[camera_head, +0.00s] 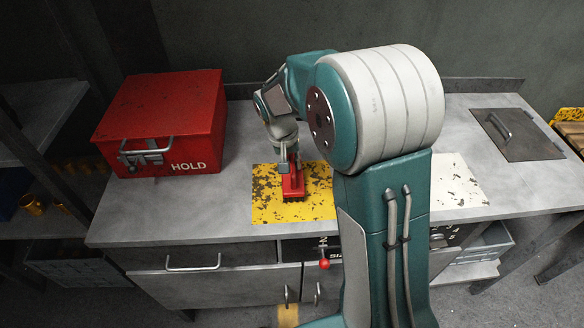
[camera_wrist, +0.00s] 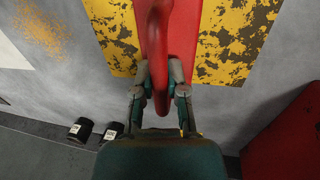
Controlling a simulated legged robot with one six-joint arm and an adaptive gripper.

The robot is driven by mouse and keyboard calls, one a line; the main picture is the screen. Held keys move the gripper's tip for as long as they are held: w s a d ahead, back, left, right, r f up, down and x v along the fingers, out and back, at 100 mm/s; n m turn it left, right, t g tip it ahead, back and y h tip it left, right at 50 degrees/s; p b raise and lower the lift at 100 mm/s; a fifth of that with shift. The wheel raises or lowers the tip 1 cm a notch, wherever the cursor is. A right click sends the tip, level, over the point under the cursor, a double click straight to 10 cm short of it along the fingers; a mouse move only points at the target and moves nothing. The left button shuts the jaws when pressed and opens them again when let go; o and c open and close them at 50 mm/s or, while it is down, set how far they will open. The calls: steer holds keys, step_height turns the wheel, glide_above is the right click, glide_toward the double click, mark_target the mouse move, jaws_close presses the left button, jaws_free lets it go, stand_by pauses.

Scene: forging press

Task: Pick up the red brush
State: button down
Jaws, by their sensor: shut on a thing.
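The red brush (camera_head: 292,184) is at the yellow worn patch (camera_head: 266,206) on the grey bench, with its dark underside facing down. I cannot tell whether it touches the patch or hangs just above it. My gripper (camera_head: 290,162) is over the brush and shut on its handle. In the wrist view the red brush (camera_wrist: 183,35) runs up from between my fingers, and my gripper (camera_wrist: 160,76) has one finger on each side of the handle. The brush's bristles are hidden in the wrist view.
A red box marked HOLD (camera_head: 165,115) stands on the bench at the left. A white worn patch (camera_head: 455,185) lies right of my arm. A grey hatch with a handle (camera_head: 515,135) is at the right. Two small black containers (camera_wrist: 80,129) show in the wrist view.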

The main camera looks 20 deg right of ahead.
steer(key=s+d+r, duration=0.6)
steer(key=d+r, duration=0.5)
steer(key=d, duration=0.1)
steer(key=shift+s+d+r, duration=0.2)
steer(key=shift+s+r, duration=0.15)
steer(key=shift+r, duration=0.05)
